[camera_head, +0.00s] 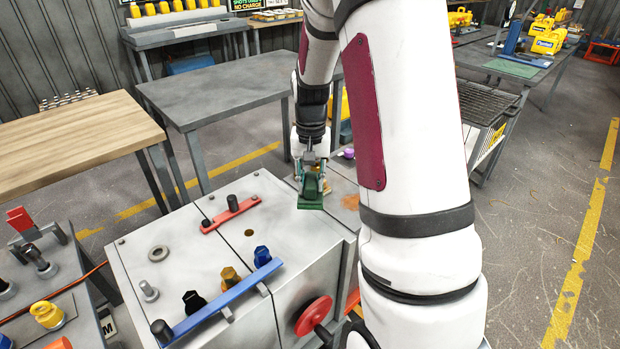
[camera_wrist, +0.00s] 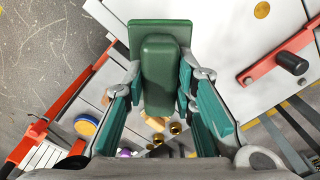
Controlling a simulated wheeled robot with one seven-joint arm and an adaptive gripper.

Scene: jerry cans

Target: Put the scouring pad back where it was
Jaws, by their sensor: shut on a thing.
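The scouring pad (camera_head: 310,201) is a dark green block with a raised grip. My gripper (camera_head: 311,181) points down and is shut on it, over the far right part of the white cabinet top. In the wrist view the pad (camera_wrist: 159,72) sits between the teal fingers of my gripper (camera_wrist: 162,85), which press its raised grip from both sides. The flat base of the pad shows beyond the grip. I cannot tell whether the pad touches the surface beneath it.
The white cabinet top (camera_head: 187,236) carries a red bar handle (camera_head: 231,214), a blue bar (camera_head: 222,303) and several coloured knobs. A purple knob (camera_head: 348,153) and an orange-brown patch (camera_head: 350,202) lie near my gripper. A grey table (camera_head: 215,92) stands behind.

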